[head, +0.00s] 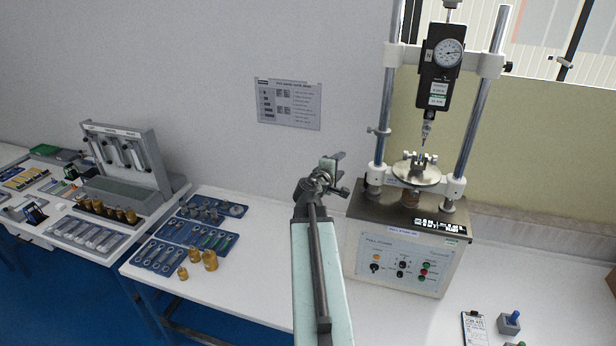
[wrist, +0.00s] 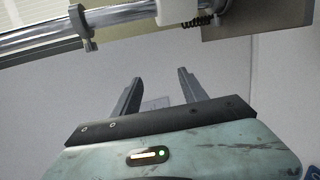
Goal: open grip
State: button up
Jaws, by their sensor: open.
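My gripper (head: 333,172) is at the end of my raised pale-green arm, in front of the grey wall and left of the test stand (head: 411,255). In the wrist view its two dark fingers (wrist: 158,92) stand well apart with nothing between them, so it is open and empty. A metal column (wrist: 125,15) of the stand crosses the top of the wrist view, apart from the fingers. The stand carries a round dial gauge (head: 449,52) above a small round plate (head: 416,173).
Blue trays (head: 187,235) of small parts and brass weights (head: 210,260) lie on the white table at left. A grey rack (head: 130,155) stands further left. A clipboard (head: 474,328) and a small blue-knobbed block (head: 509,322) lie at front right. A notice (head: 289,104) hangs on the wall.

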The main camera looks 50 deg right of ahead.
jog(key=w+a+f+n+t+b, duration=0.1)
jog(key=w+a+f+t, duration=0.1)
jog(key=w+a, duration=0.4)
jog(key=shift+w+a+f+y+b, duration=0.3)
jog(key=shift+w+f+y+b, duration=0.1)
jog(key=shift+w, duration=0.75)
